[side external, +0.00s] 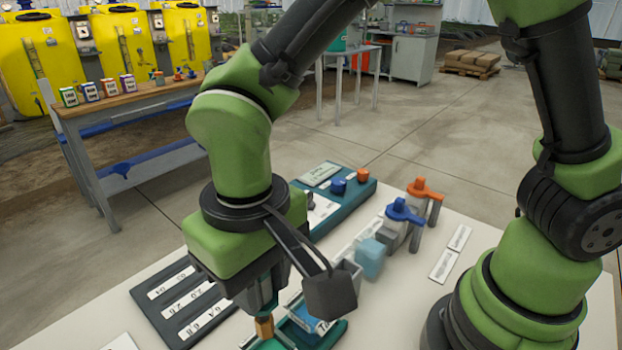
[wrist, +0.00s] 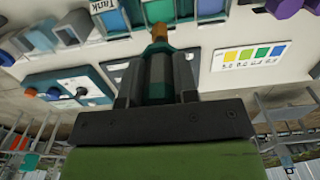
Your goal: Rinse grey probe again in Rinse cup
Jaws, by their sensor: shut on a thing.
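My gripper (wrist: 156,72) is shut on a probe (wrist: 158,32), of which a dark green body and an orange-brown section show between and beyond the fingers. In the side view, my gripper (side external: 262,298) points down over a teal holder (side external: 328,335) at the front of the table, and the probe's brown section (side external: 264,327) shows below it. A blue-filled cup (wrist: 115,17) with a label reading "Tank" and other cups (wrist: 210,8) stand beside the probe. The probe's lower end is out of sight at a cup. I cannot tell which cup is the Rinse cup.
A dark labelled tray (side external: 185,300) lies left of my gripper. A teal box with knobs (side external: 365,188) and blue-handled and orange-handled valves (side external: 403,210) (side external: 426,190) stand behind. A colour chart card (wrist: 247,57) lies on the table. The far right tabletop is mostly clear.

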